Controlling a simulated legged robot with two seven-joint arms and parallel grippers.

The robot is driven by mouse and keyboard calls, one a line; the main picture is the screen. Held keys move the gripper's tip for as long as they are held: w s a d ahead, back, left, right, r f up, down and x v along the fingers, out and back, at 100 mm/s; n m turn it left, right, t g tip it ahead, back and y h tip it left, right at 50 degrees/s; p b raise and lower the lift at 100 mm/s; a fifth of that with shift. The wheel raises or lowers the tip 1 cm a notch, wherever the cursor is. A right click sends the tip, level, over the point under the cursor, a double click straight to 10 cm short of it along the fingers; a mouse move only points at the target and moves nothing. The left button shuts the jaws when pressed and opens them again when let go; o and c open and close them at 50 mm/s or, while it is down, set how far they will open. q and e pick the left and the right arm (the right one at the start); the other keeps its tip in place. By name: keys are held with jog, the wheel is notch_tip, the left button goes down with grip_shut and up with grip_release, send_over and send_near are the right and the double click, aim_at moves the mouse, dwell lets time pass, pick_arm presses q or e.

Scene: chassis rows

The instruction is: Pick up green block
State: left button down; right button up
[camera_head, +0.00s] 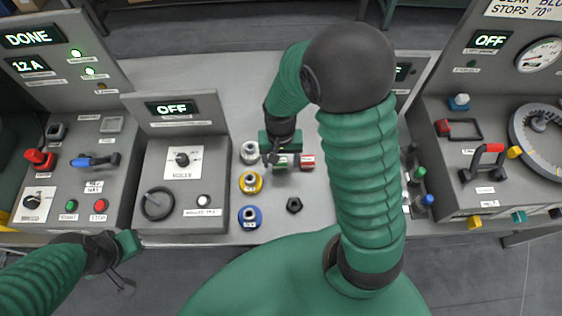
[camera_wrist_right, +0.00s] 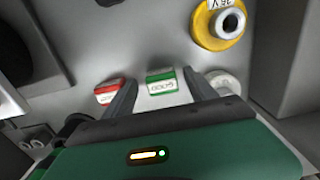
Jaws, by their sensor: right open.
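The green block (camera_head: 282,163), with a white label, lies on the grey bench top left of the red block (camera_head: 307,162). In the right wrist view the green block (camera_wrist_right: 161,84), its label reading GOOD, shows between the two dark fingers of my right gripper (camera_wrist_right: 159,80). The fingers are apart and do not visibly touch it. In the head view my right gripper (camera_head: 283,157) hangs over the green block and partly hides it. My left gripper (camera_head: 122,277) is at the lower left, off the bench's front edge; its jaw state is unclear.
The red block (camera_wrist_right: 107,91) lies just outside one finger. White (camera_head: 250,152), yellow (camera_head: 251,182) and blue (camera_head: 249,217) ring-shaped parts stand left of the blocks. A black nut (camera_head: 294,205) lies in front. Control panels flank both sides.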

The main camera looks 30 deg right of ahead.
jog(key=shift+a+r, duration=0.1)
jog(key=shift+a, duration=0.4)
jog(key=shift+c, duration=1)
jog(key=shift+d, duration=0.45)
jog(key=c, duration=1)
jog(key=shift+c, duration=0.9)
jog(key=shift+a, duration=0.15)
grip_shut()
